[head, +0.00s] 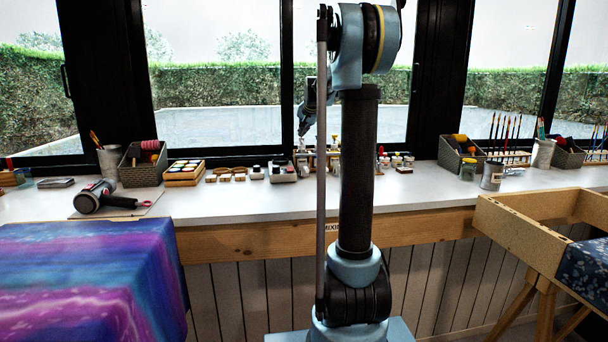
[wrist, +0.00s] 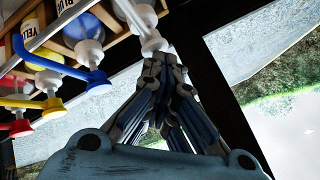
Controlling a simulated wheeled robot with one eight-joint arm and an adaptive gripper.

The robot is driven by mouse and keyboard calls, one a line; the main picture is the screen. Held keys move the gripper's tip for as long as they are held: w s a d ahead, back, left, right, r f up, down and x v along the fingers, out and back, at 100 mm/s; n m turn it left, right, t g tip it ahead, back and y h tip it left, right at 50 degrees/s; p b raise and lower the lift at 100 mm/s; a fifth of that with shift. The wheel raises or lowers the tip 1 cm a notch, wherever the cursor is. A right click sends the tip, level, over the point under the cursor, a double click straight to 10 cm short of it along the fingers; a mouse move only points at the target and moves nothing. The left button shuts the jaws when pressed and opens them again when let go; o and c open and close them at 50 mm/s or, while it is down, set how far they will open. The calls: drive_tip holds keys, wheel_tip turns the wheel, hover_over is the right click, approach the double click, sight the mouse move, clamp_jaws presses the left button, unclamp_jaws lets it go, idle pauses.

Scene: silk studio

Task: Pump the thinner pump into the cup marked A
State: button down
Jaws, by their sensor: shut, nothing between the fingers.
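My gripper (wrist: 155,62) is shut and empty, its fingers pointing at a white pump top (wrist: 145,15) at the end of a row of pump bottles in the wrist view. The fingertips overlap this pump's head; I cannot tell whether they press on it. No label shows on it, so I cannot confirm it is the thinner pump. In the head view my gripper (head: 303,130) hangs above the pump rack (head: 334,163) at the back of the counter, partly hidden by my arm. I cannot make out a cup marked A.
Beside the white pump stand a blue pump (wrist: 90,50), a yellow pump (wrist: 48,82) and a red pump (wrist: 18,128). Small jars (head: 397,161) and boxes (head: 184,172) stand on the white counter (head: 240,207). The window is close behind. The counter's front is largely clear.

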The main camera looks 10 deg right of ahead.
drive_tip(key=shift+r, duration=1.25)
wheel_tip(320, 180, up, 6)
idle(0.5)
idle(0.4)
